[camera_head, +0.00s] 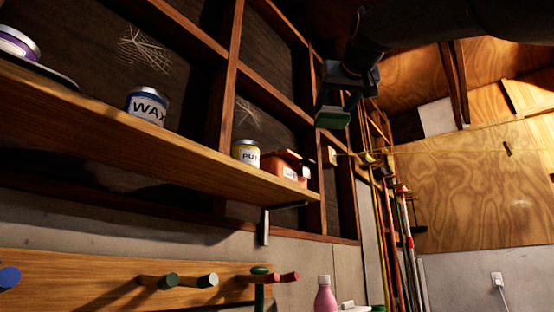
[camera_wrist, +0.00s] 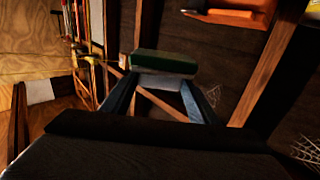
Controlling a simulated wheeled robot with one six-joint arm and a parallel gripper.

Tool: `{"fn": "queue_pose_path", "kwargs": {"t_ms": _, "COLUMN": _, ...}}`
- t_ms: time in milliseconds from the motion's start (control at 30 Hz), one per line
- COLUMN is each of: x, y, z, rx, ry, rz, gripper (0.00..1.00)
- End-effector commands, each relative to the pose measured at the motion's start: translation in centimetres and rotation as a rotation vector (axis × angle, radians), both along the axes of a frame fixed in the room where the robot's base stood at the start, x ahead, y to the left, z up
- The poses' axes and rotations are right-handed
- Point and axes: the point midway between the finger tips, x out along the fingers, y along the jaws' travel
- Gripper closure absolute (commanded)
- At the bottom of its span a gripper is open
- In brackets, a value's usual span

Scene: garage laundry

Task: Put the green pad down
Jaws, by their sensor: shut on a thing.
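The green pad (camera_head: 332,119) is at the tips of my gripper (camera_head: 338,108), held up in the air in front of the wall studs. In the wrist view the pad (camera_wrist: 165,61) shows a dark green top over a paler layer. My gripper (camera_wrist: 158,85) is shut on it, with one finger on each side. In the head view the pad is to the right of the shelf's far end and a little higher than the shelf, touching no surface that I can see.
The wooden shelf (camera_head: 130,124) holds a wax tin (camera_head: 147,108), a yellow-banded tin (camera_head: 245,153) and an orange box (camera_head: 287,168). Bare shelf lies between the tins. Below are a peg rail (camera_head: 90,280) and a pink bottle (camera_head: 325,295). Long-handled tools (camera_head: 405,225) stand at the right.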

Motion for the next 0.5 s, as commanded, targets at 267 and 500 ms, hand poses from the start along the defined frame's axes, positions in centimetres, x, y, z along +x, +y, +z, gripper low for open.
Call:
{"fn": "queue_pose_path", "kwargs": {"t_ms": 267, "x": 3.9, "y": 5.1, "z": 0.2, "rx": -0.002, "ry": 0.003, "rz": 0.003, "gripper": 0.72}}
{"fn": "queue_pose_path", "kwargs": {"t_ms": 500, "x": 7.5, "y": 9.6, "z": 0.2, "rx": -0.002, "ry": 0.003, "rz": 0.001, "gripper": 0.72}}
